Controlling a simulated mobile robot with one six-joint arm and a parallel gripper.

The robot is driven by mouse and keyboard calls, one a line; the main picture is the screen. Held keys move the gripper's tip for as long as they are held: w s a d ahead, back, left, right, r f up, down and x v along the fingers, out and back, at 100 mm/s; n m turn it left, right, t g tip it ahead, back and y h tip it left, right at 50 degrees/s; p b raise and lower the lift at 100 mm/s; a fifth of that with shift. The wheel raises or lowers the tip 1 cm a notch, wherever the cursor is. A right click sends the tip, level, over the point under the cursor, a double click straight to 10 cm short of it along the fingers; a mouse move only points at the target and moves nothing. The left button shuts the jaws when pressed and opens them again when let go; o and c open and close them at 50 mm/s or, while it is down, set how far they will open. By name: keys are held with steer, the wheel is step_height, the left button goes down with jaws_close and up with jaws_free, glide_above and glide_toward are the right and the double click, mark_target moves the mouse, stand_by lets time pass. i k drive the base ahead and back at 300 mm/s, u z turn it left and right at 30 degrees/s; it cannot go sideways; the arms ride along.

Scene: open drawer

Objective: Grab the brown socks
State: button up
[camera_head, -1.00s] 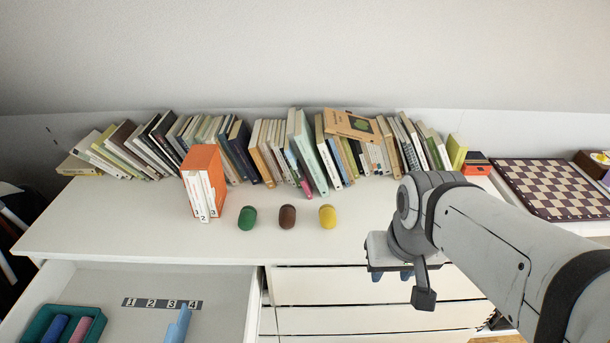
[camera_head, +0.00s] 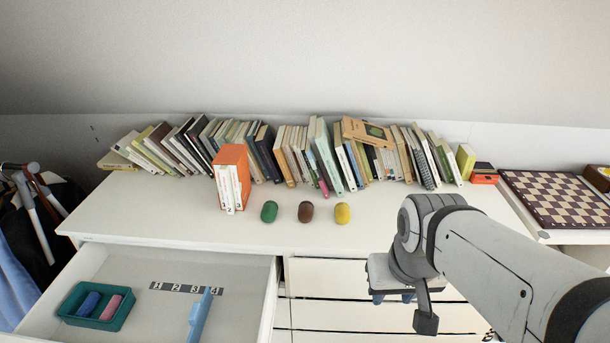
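A brown rolled bundle (camera_head: 306,211), which looks like the brown socks, lies on the white dresser top. It sits between a green bundle (camera_head: 269,211) on its left and a yellow bundle (camera_head: 342,213) on its right, with gaps between them. My gripper (camera_head: 404,297) is in front of the dresser, to the right of and nearer than the brown bundle, touching none of the bundles.
An open drawer (camera_head: 250,297) at lower left holds a teal tray (camera_head: 67,304) with blue and pink rolls, a number strip and a light blue item (camera_head: 198,318). Books line the back. The dresser top in front is clear.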

mark_target(305, 212)
steer(key=i, duration=0.85)
steer(key=z, duration=0.05)
